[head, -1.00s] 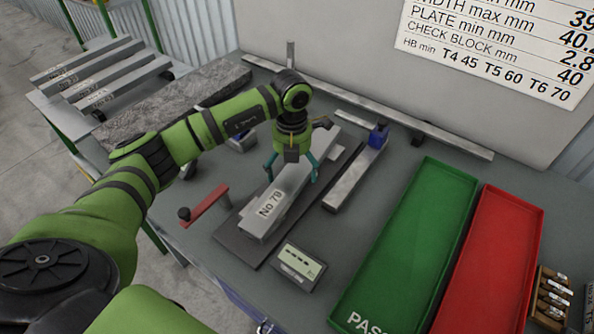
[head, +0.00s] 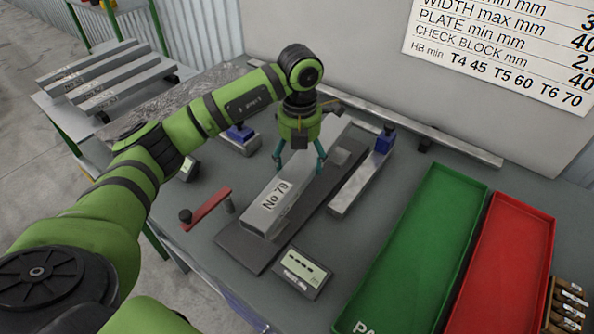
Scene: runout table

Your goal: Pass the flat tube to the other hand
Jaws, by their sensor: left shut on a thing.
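The flat tube (head: 300,182) is a long grey metal bar with a white label reading "No 79" near its near end. My left gripper (head: 299,168) straddles the tube around its middle from above, its teal fingers shut on the tube's two sides. The tube appears slightly raised above the dark plate (head: 240,246) under it, lying roughly level and pointing away to the back right. The gripper hides part of the tube's upper face. My right gripper is not in view.
A grey bar with a blue block (head: 384,139) lies right of the plate. A small display box (head: 301,270) stands in front, a red-handled tool (head: 207,207) at left. The green tray (head: 425,240) and red tray (head: 505,262) fill the right. Bars lie on a rack behind left.

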